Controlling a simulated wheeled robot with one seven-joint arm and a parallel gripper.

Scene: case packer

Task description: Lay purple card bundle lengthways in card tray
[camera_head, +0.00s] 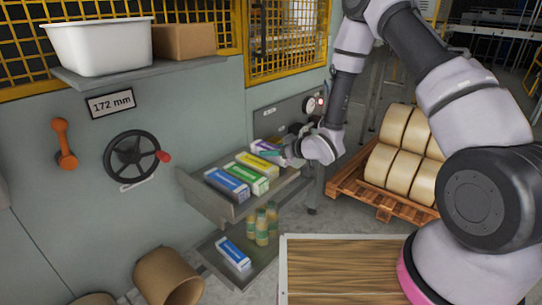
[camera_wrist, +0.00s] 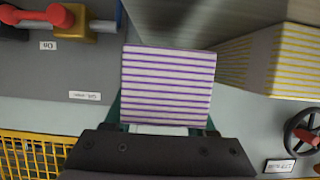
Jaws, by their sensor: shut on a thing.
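The purple card bundle (camera_head: 267,144) is in my gripper (camera_head: 276,153) at the far right end of the card tray (camera_head: 212,208). In the wrist view the purple-striped bundle (camera_wrist: 168,85) sits between the teal fingers of my gripper (camera_wrist: 165,118), which are shut on its sides. Blue (camera_head: 226,184), green (camera_head: 246,176) and yellow (camera_head: 258,165) card bundles lie side by side in the tray. The yellow-striped bundle (camera_wrist: 270,62) is also beside the purple one in the wrist view, with a gap between. I cannot tell whether the purple bundle touches the tray floor.
A lower tray (camera_head: 262,262) holds several bottles (camera_head: 262,225) and a blue-white box (camera_head: 233,252). A handwheel (camera_head: 132,155) and an orange lever (camera_head: 63,144) project from the machine wall. A pallet of rolls (camera_head: 405,145) stands to the right.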

